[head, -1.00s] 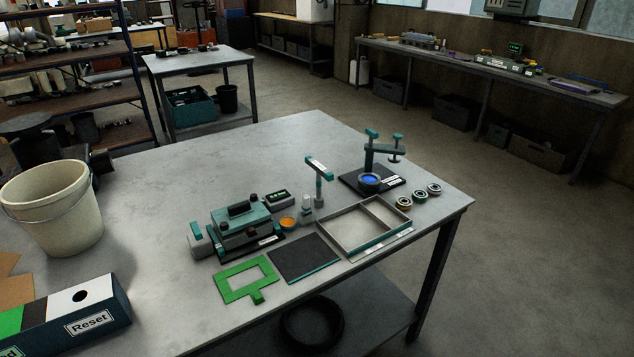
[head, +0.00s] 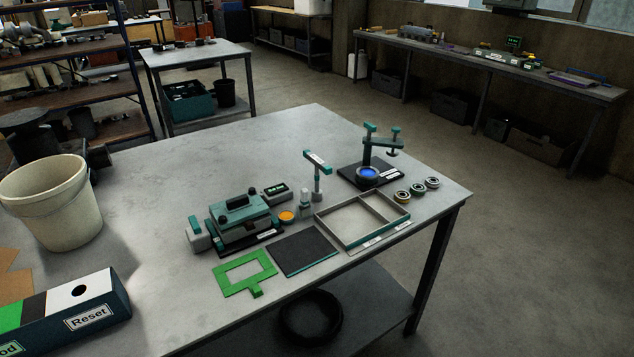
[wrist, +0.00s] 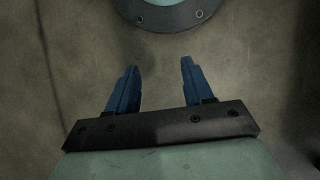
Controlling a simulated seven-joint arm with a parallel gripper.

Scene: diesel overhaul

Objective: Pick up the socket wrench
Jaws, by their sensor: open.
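No socket wrench can be made out in either view. My gripper (wrist: 158,75) shows in the wrist view with two blue fingers apart and nothing between them. It points at a plain brownish-grey surface, with a round grey flange with bolt holes (wrist: 170,14) at the top edge. My gripper does not show in the head view, so its place relative to the grey metal table (head: 180,180) cannot be told.
The table holds a teal machine (head: 238,218), a green frame (head: 245,272), a dark mat (head: 305,255), a divided tray (head: 347,237), a press stand (head: 378,140), several bearings (head: 417,189), a white bucket (head: 52,200) and a box marked Reset (head: 88,318). The table's back left is clear.

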